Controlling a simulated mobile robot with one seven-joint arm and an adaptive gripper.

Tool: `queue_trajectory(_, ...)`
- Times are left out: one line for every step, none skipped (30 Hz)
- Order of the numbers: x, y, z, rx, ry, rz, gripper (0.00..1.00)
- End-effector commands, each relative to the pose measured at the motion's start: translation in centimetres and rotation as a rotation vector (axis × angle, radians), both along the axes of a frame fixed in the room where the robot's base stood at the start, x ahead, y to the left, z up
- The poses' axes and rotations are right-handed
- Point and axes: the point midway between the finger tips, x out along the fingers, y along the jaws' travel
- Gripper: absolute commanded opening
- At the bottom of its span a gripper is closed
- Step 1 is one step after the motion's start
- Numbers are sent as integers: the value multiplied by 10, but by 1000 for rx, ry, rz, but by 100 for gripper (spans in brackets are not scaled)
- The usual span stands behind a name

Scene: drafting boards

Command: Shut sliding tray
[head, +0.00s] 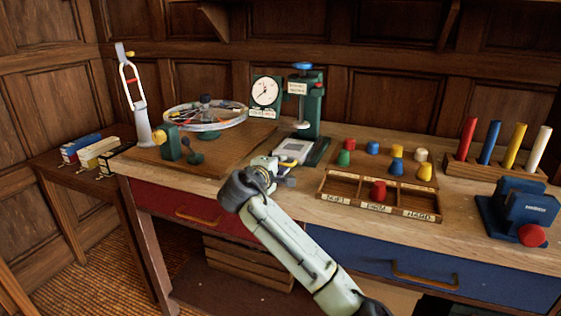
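A green press-like stand (312,108) with a blue knob and a dial gauge (265,92) stands on the bench. A pale grey flat tray (293,150) sits low at its front and appears to stick out toward me; I take this as the sliding tray. How far out it is cannot be told exactly. My gripper (288,176) is just in front of and below this tray, slightly left, near the bench's front edge. Its fingers are small and partly hidden by my wrist, so their opening and any contact with the tray are unclear.
A wooden sorting box (345,202) labelled for soft, firm and hard, with coloured plugs behind it, stands right of my gripper. A wheel (205,115) on a board is left. Red (185,207) and blue (450,282) drawer fronts look closed below.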

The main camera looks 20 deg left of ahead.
Motion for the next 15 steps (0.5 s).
queue_trajectory(4,0,0,-1,0,0,16)
queue_trajectory(7,0,-1,-1,1,0,16)
queue_trajectory(9,-1,-2,-1,1,0,16)
queue_trajectory(10,-1,-2,-1,1,0,16)
queue_trajectory(10,0,-3,-1,0,1,16)
queue_trajectory(11,0,-3,-1,0,1,16)
queue_trajectory(11,0,-3,0,0,1,16)
queue_trajectory(11,0,-3,0,0,2,16)
queue_trajectory(11,0,-3,0,0,2,16)
queue_trajectory(11,0,-3,0,0,2,16)
queue_trajectory(11,0,-3,0,0,2,16)
queue_trajectory(11,0,-3,0,0,1,16)
queue_trajectory(11,0,-3,0,0,1,16)
queue_trajectory(11,0,-3,0,0,1,14)
queue_trajectory(11,0,-3,0,0,1,11)
